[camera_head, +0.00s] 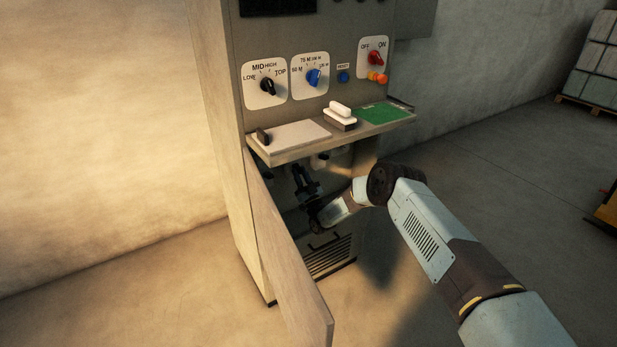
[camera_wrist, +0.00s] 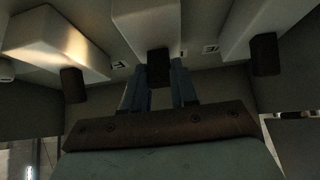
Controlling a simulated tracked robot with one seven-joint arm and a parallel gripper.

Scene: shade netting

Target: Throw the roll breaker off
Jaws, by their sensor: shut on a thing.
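The machine's lower compartment is open, and my gripper (camera_head: 305,182) reaches into it below the shelf. In the wrist view three pale breaker housings show, each with a dark lever: a left lever (camera_wrist: 72,85), a middle lever (camera_wrist: 158,68) and a right lever (camera_wrist: 264,54). My gripper (camera_wrist: 159,82) has its two fingers on either side of the middle lever and is shut on it. The small labels beside the housings are too blurred to read, so I cannot tell by name which one is the roll breaker. In the head view the breakers (camera_head: 320,161) are mostly hidden under the shelf.
The open cabinet door (camera_head: 285,255) stands left of my arm. The shelf (camera_head: 300,150) juts out above my gripper, with a white-handled block (camera_head: 341,114) and a green pad (camera_head: 382,113) on it. Dials and a red switch (camera_head: 376,58) are higher up.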

